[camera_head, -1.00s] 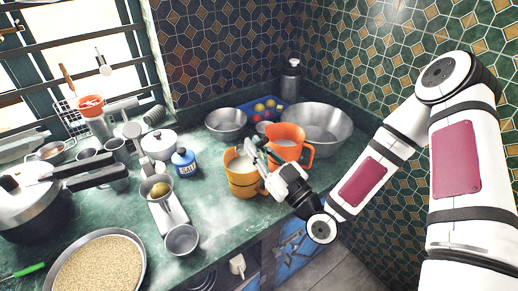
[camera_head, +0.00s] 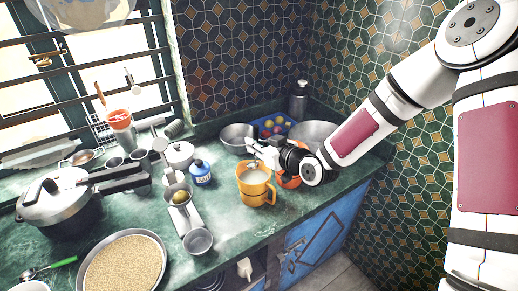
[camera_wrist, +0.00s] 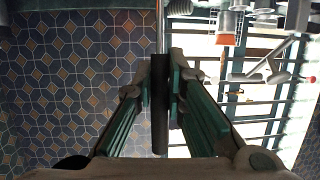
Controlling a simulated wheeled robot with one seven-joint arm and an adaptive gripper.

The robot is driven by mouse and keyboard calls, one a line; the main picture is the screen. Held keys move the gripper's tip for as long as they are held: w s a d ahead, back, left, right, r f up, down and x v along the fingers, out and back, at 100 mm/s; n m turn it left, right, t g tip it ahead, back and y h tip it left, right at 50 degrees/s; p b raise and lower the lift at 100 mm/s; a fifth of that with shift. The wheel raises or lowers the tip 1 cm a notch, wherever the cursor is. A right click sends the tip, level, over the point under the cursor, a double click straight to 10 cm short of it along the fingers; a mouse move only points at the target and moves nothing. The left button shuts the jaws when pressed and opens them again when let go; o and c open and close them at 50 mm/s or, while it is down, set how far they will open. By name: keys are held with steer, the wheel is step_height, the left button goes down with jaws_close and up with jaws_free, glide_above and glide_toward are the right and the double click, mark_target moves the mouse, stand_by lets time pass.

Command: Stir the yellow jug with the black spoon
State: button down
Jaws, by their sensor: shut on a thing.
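The yellow jug (camera_head: 257,194) stands upright on the counter near its front edge in the head view, with pale liquid inside. My gripper (camera_head: 259,150) is above and just behind its rim. In the wrist view my gripper (camera_wrist: 160,98) is shut on the black handle of the black spoon (camera_wrist: 159,115), which lies between the two fingers. A thin metallic shaft continues from the handle toward the top of that view. In the head view the spoon is too small and covered to make out clearly, and I cannot tell whether its tip is in the liquid.
Metal bowls (camera_head: 237,137), a blue tray (camera_head: 268,127) and a flask (camera_head: 298,100) are farther back.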

mark_target(255, 130)
steer(key=shift+w+a, duration=0.15)
steer(key=shift+w, duration=0.1)
steer(key=shift+r, duration=0.1)
steer(key=shift+r+p, duration=1)
steer(key=shift+r, duration=1.5)
steer(key=shift+f, duration=0.1)
